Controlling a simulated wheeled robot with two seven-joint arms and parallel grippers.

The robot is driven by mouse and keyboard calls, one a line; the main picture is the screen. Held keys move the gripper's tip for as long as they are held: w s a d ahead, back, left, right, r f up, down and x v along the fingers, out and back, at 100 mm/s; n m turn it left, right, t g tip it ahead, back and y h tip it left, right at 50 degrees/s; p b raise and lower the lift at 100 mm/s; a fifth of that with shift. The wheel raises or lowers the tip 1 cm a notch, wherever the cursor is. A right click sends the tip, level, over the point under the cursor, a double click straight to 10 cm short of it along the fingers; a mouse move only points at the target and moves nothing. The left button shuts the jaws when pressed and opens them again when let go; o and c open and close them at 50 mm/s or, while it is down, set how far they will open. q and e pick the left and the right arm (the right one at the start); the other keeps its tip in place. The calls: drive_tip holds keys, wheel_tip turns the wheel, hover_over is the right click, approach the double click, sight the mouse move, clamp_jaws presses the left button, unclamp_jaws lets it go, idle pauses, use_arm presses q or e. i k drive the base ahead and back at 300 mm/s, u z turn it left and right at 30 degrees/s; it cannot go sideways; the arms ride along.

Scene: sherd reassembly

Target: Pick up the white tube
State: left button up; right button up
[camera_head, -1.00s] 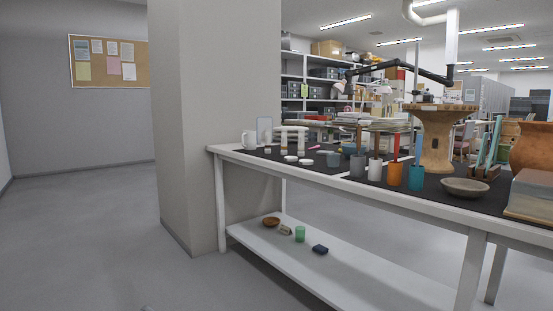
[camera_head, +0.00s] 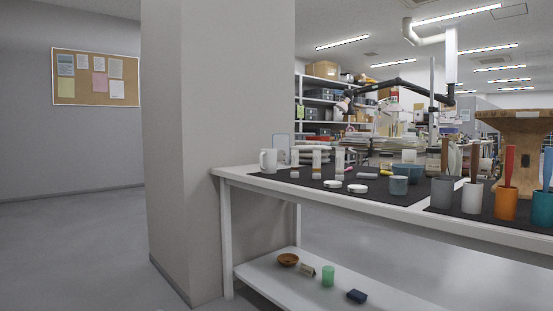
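No thing is clearly recognisable as the white tube at this distance. Two upright pale pieces with tan parts, a left one (camera_head: 317,162) and a right one (camera_head: 340,161), stand on the dark mat near the table's left end. A small pale cylinder-like piece (camera_head: 307,270) lies on the lower shelf, between a brown bowl (camera_head: 288,260) and a green cup (camera_head: 328,276). Neither of my grippers is in view.
A dark blue block (camera_head: 357,296) lies on the lower shelf. A wide pillar (camera_head: 215,130) adjoins the table's left end. The left floor is clear.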

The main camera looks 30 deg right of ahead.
sight(295, 174)
drive_tip(key=i, duration=1.9)
drive_tip(key=z, duration=2.8)
drive_tip(key=k, duration=0.6)
drive_tip(key=u, duration=0.55)
